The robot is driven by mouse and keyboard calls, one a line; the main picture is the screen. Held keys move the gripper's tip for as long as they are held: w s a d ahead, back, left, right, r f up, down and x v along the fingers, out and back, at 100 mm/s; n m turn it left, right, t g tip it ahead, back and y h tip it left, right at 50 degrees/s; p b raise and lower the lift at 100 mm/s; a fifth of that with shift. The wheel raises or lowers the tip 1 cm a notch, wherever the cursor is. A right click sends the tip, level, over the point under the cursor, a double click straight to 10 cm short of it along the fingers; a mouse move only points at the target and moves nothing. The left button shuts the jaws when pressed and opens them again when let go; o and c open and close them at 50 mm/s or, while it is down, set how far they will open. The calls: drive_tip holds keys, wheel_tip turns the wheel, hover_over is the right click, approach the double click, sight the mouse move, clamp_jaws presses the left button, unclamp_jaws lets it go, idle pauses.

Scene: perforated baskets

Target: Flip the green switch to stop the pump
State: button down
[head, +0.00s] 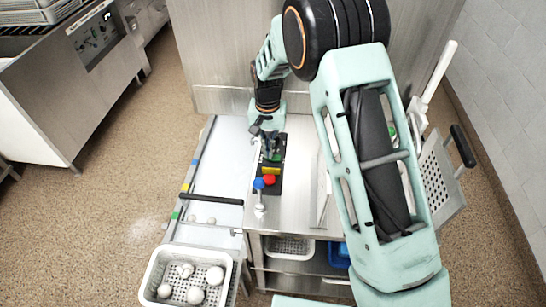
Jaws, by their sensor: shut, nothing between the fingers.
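A dark control panel (275,188) lies on the steel worktop near the middle of the head view. A small green part (276,157), perhaps the green switch, shows at its far end, partly covered by my gripper. A yellow block (270,169) and a red knob (269,180) sit nearer on the panel. My gripper (268,152) points down over the far part of the panel, right beside the green part. It is shut and empty. I cannot tell whether it touches the green part or which way the switch is set.
A blue knob (258,183) tops a small metal fitting left of the red knob. A sloped tray (215,170) with a black bar (212,199) runs along the left. A perforated basket (150,285) holds several white balls in front.

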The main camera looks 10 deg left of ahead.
drive_tip(key=shift+f, duration=0.2)
drive_tip(key=shift+r+p, duration=1.85)
drive_tip(key=shift+r, duration=1.7)
drive_tip(key=shift+d, duration=0.1)
